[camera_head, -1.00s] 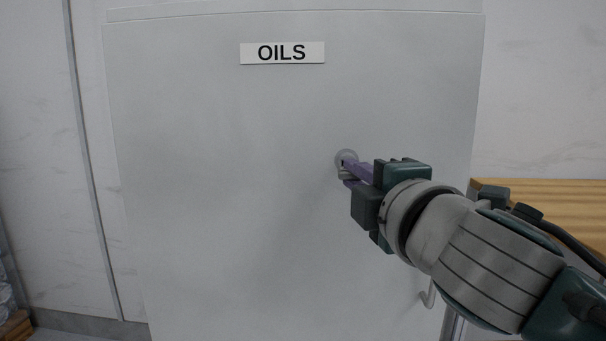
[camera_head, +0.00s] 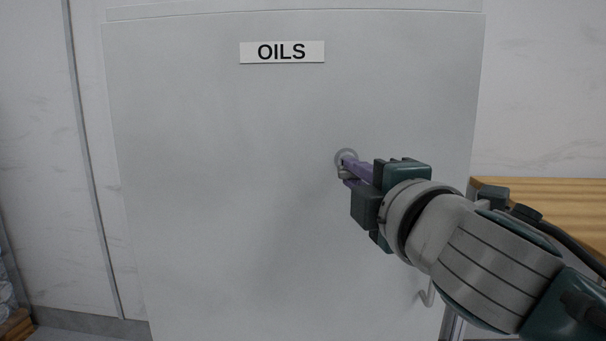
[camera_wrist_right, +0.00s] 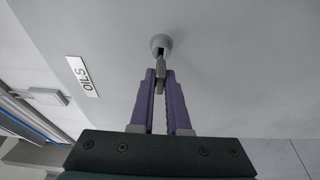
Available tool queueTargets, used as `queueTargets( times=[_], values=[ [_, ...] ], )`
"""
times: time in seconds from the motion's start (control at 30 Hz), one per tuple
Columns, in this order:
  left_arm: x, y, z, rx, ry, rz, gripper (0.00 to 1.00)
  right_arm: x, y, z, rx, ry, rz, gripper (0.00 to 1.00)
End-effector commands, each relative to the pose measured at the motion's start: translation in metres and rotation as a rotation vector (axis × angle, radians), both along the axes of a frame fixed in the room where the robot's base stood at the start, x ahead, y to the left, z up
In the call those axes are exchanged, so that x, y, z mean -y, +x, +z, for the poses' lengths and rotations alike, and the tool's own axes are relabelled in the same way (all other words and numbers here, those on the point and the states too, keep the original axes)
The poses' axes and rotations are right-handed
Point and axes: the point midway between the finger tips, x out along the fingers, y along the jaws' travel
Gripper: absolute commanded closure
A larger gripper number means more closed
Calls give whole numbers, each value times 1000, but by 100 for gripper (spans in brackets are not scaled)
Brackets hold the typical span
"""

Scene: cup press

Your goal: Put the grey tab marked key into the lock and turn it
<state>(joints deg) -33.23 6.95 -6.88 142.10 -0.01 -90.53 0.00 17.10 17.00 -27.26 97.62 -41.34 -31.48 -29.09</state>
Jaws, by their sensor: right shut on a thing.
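The round grey lock (camera_head: 346,157) sits on the front of the grey cabinet door marked OILS (camera_head: 230,180). My right gripper (camera_head: 345,172) is at the lock, its purple fingers shut on the small grey tab (camera_head: 345,174). In the right wrist view, the tab (camera_wrist_right: 161,74) stands out between the fingertips and its tip meets the lock (camera_wrist_right: 161,42). How deep the tip sits in the lock is hidden, and no marking on the tab can be read. My left gripper is not in view.
A white OILS label (camera_head: 282,52) is high on the door. A bent grey handle (camera_head: 428,294) shows at the lower right, below my right arm. A wooden surface (camera_head: 550,205) lies at the right. The space in front of the door's left side is clear.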

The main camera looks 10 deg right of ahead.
Motion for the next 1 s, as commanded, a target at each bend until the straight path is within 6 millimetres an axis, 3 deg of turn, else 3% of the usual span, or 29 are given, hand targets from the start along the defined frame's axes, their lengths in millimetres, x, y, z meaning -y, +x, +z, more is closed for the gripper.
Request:
queueTargets(
  times=[1.0],
  values=[
    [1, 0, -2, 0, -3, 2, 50, 4, 15, 0, 1, 0, 0, 100]
  ],
)
